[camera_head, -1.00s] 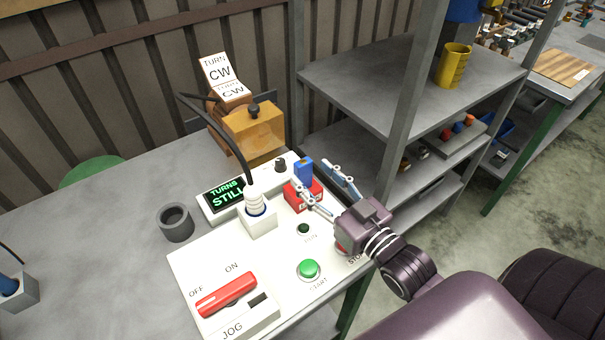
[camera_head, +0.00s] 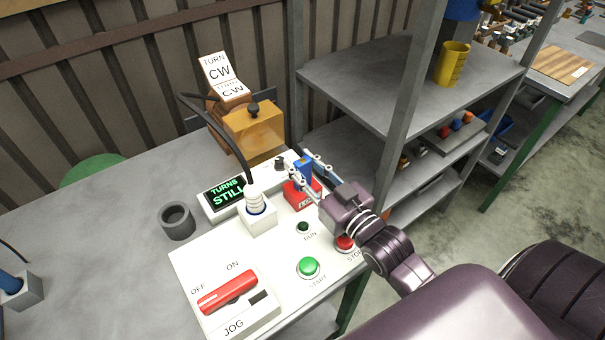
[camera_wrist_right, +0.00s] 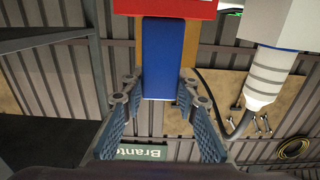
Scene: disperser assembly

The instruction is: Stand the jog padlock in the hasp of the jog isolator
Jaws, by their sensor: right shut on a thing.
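A blue block (camera_head: 303,172) stands upright on a red block (camera_head: 297,197) with white lettering, at the back right of the white control panel. I cannot tell which part is the jog padlock. My right gripper (camera_head: 299,163) is shut on the blue block. The wrist view shows the blue block (camera_wrist_right: 163,55) between the fingers (camera_wrist_right: 160,88), with the red block (camera_wrist_right: 165,8) at the top edge. The jog isolator (camera_head: 228,292) is at the panel's front left, with a red handle, OFF and ON marks and a dark slot (camera_head: 258,298). My left gripper is out of view.
A white connector (camera_head: 256,207) with a dark cable stands left of the red block. Green START (camera_head: 308,267) and red STOP (camera_head: 345,243) buttons lie on the panel. A grey cup (camera_head: 177,221) stands left, an amber box (camera_head: 254,130) behind. Shelves (camera_head: 400,90) rise right.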

